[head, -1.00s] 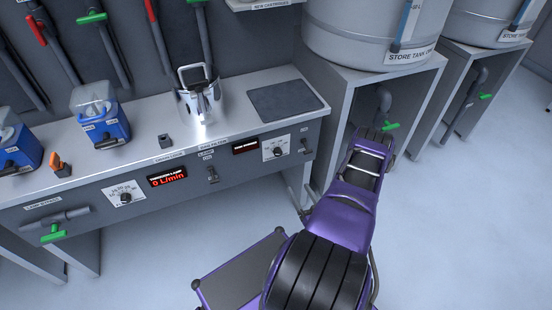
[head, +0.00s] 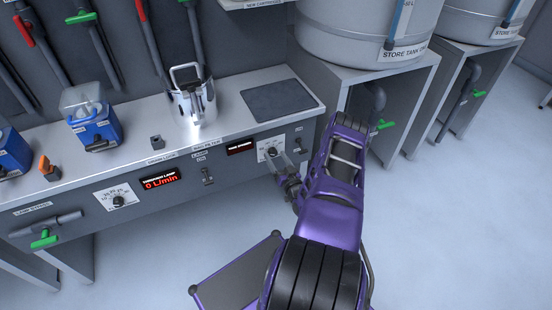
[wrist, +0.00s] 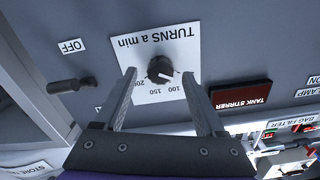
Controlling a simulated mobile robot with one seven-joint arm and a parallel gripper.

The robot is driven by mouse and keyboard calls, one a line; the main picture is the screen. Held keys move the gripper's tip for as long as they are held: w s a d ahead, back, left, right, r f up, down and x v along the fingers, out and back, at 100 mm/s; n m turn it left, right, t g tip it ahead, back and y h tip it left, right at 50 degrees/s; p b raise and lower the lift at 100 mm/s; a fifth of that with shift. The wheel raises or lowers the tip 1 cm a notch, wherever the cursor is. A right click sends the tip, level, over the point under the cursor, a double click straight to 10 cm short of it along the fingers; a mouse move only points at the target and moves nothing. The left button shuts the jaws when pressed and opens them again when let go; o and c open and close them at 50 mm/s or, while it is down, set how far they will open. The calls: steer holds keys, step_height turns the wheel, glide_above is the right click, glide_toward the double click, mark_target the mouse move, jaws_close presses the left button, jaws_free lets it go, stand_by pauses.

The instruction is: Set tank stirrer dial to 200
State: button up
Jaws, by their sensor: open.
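The tank stirrer dial (wrist: 160,68) is a small dark knob on a white plate marked "TURNS a min", upside down in the wrist view. Its white pointer mark faces the lower right, toward the 100 side; 200 is at the lower left. In the head view the dial plate (head: 269,150) is on the bench front at the right. My gripper (wrist: 160,74) is open, with one finger on each side of the knob and gaps between. Its reach in depth is unclear. The dark red tank stirrer display (wrist: 242,94) shows no readable number.
A dark lever switch (wrist: 72,85) with an OFF label sits beside the dial. Another dial (head: 118,199) and a red 0 L/min display (head: 159,179) are farther left. A metal jug (head: 192,100) stands on the bench. The floor in front is clear.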

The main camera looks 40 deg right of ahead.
steer(key=shift+w+d, duration=0.1)
steer(key=shift+w, duration=0.15)
jaws_close()
